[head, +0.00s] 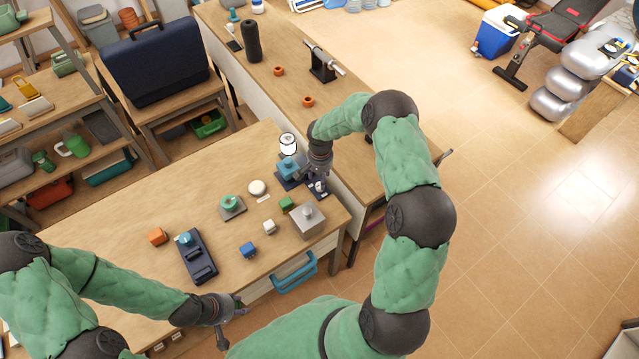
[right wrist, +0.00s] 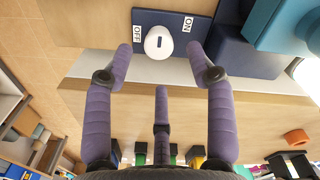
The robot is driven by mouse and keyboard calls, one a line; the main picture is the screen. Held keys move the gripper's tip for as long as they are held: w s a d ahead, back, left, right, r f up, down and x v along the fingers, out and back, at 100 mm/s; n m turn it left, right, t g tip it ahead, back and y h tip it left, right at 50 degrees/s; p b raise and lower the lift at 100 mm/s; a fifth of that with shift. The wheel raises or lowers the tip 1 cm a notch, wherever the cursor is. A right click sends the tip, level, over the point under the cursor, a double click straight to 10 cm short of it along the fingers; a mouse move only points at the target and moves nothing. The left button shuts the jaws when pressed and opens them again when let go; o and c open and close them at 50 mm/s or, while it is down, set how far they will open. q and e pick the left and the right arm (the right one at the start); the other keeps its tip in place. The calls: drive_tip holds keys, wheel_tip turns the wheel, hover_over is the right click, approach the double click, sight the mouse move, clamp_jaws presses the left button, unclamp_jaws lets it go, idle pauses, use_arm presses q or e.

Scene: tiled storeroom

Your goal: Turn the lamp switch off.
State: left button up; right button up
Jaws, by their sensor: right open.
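The lamp's white top (head: 288,144) looks bright above a teal body (head: 287,167), on a dark blue base (head: 287,184) at the table's far right. In the right wrist view, the white round switch knob (right wrist: 159,42) sits on the blue base (right wrist: 162,17) between an OFF label on the left and an ON label on the right. A short dark mark on the knob runs up and down the picture. My right gripper (head: 319,182) is open, its fingertips on either side of the knob, with gaps visible. My left gripper (head: 232,322) is open and empty at the table's front edge.
A long counter (head: 290,85) stands behind the lamp.

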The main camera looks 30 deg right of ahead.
drive_tip(key=shift+f, duration=2.3)
drive_tip(key=shift+r, duration=0.1)
clamp_jaws()
